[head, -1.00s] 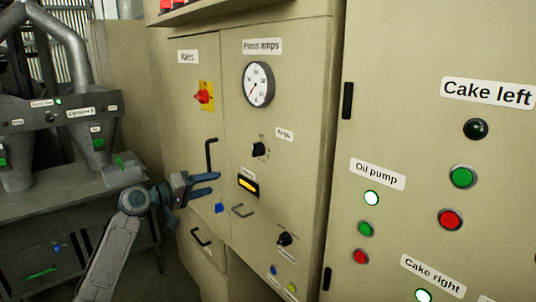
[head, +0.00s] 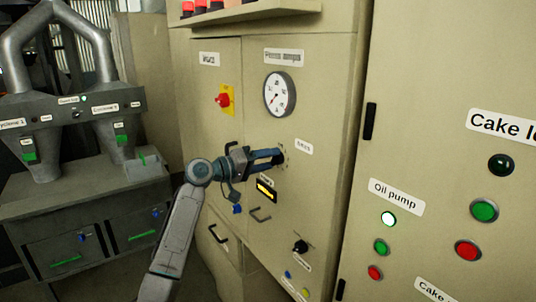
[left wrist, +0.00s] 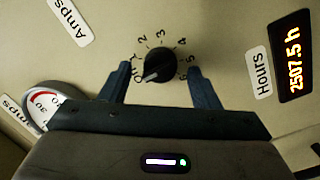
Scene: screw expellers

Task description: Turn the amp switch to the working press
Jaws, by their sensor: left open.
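The amp switch is a black round knob (left wrist: 159,65) on the beige panel, ringed by "Out" and the numbers up to 6. Its pale mark faces the lower left in the left wrist view, near "Out". My left gripper (head: 280,157) is open at the panel and mostly hides the knob in the head view. In the left wrist view, its two fingers (left wrist: 159,85) stand either side of the knob, with gaps on both sides. The press amps gauge (head: 279,94) is above; its edge shows in the wrist view (left wrist: 45,105). My right gripper is out of view.
A red rotary switch (head: 223,99) is up and left. Another black knob (head: 300,247) is lower right. The oil pump buttons (head: 381,247) are further right.

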